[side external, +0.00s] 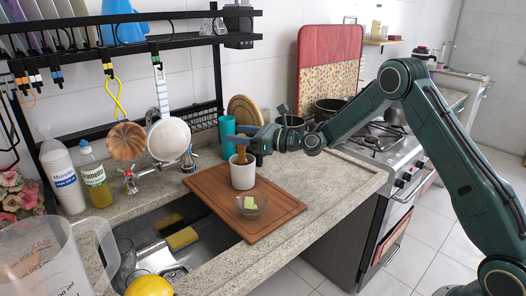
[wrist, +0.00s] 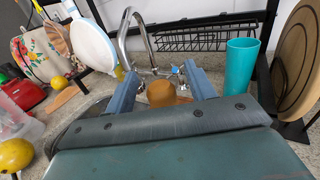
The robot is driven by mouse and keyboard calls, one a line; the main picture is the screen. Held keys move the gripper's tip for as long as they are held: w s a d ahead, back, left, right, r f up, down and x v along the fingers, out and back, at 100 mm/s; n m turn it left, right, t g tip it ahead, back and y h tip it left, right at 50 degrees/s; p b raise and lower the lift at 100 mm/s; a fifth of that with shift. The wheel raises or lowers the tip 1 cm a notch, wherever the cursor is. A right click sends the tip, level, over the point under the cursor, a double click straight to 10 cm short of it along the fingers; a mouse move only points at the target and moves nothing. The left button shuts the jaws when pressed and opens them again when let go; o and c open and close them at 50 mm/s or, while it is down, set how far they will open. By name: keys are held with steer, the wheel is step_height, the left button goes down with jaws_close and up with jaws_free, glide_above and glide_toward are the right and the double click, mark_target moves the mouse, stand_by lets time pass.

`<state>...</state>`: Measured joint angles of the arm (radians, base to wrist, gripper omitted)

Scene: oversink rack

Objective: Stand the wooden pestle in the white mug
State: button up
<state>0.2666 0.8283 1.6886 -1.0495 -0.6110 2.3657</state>
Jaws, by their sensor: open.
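The white mug (side external: 243,176) stands upright on the wooden cutting board (side external: 205,184). The brown wooden pestle (side external: 241,157) rises from the mug's mouth, and its lower part is hidden inside the mug. My gripper (side external: 242,142) is open just above the mug, with its fingers around the upper part of the pestle. In the wrist view the pestle's rounded top (wrist: 161,93) lies between the two blue fingers of the open gripper (wrist: 159,82), with gaps beside it. The mug is hidden there.
A glass bowl with green pieces (side external: 251,206) sits on the board near the mug. A teal cup (side external: 228,128) stands close behind my gripper. The sink (side external: 160,240) holds a yellow sponge (side external: 182,238). The black rack (side external: 150,42) stands over the sink. The board's right end is clear.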

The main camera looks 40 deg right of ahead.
steer(key=v, duration=1.3)
steer(key=shift+s+d, duration=0.2)
steer(key=shift+s, duration=0.15)
stand_by(0.7)
steer(key=s+a+r+n+g+h, duration=0.1)
steer(key=s+a+r+n+g, duration=0.1)
steer(key=s+a+n+g, duration=0.5)
steer(key=s+a+r+n+h, duration=0.1)
steer(key=s+a+r+n, duration=0.3)
steer(key=n, duration=0.8)
steer(key=s+d+n+g+h, duration=0.1)
steer(key=s+d+n+h, duration=0.1)
steer(key=s, duration=0.6)
steer(key=s+d+n+g+h, duration=0.1)
steer(key=s+d+n+h, duration=0.1)
steer(key=s+n, duration=0.3)
steer(key=s+d+n+g+h, duration=0.1)
steer(key=s+d+n+h, duration=0.1)
steer(key=s, duration=0.9)
steer(key=shift+d+r+n+h, duration=0.3)
steer(key=shift+r+n+h, duration=0.15)
steer(key=shift+n, duration=0.55)
steer(key=shift+s, duration=0.1)
